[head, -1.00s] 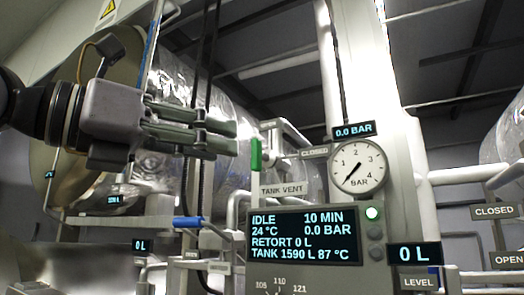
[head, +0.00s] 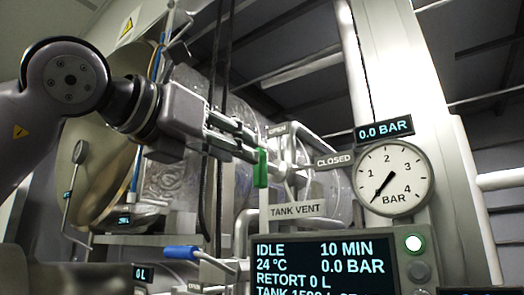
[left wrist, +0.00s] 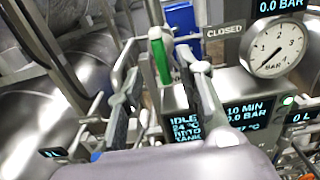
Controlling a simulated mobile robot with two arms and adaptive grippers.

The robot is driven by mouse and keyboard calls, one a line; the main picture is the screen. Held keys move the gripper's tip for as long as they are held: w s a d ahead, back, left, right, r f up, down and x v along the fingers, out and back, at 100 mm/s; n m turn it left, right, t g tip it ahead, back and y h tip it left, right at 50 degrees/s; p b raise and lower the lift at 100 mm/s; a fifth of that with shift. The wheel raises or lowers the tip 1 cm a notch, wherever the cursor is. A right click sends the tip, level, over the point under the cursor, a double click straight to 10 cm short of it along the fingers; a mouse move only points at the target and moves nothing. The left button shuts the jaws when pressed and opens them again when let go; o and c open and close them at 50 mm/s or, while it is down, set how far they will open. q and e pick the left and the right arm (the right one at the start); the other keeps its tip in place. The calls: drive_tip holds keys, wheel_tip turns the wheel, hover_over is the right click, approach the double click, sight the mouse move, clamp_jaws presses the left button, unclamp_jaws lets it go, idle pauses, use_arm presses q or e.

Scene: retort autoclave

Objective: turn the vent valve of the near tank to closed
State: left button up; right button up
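The tank vent valve has a green handle (head: 260,168), standing upright above the TANK VENT label (head: 296,209). The CLOSED sign (head: 335,160) is to its right, and a small sign that seems to read OPEN (head: 278,130) is above it. My left gripper (head: 248,142) reaches in from the left with its fingertips at the handle. In the left wrist view its fingers are apart and the green handle (left wrist: 160,58) shows between them; I cannot tell whether they touch it. My right gripper is not in view.
A pressure gauge (head: 393,178) and the display panel (head: 325,262) are right of and below the handle. A blue-handled lever (head: 182,253) is below left. Pipes and the shiny tank (head: 180,180) crowd behind my gripper.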

sight(260, 188)
use_arm(q)
drive_tip(key=p+x, duration=0.2)
drive_tip(key=x, duration=0.4)
drive_tip(key=shift+w+d+r, duration=0.15)
drive_tip(key=shift+w+d+p, duration=0.2)
drive_tip(key=shift+w+p, duration=0.05)
drive_tip(key=shift+p, duration=0.05)
drive_tip(key=shift+w+d, duration=0.1)
drive_tip(key=shift+c, duration=0.9)
drive_tip(key=c, duration=0.4)
clamp_jaws()
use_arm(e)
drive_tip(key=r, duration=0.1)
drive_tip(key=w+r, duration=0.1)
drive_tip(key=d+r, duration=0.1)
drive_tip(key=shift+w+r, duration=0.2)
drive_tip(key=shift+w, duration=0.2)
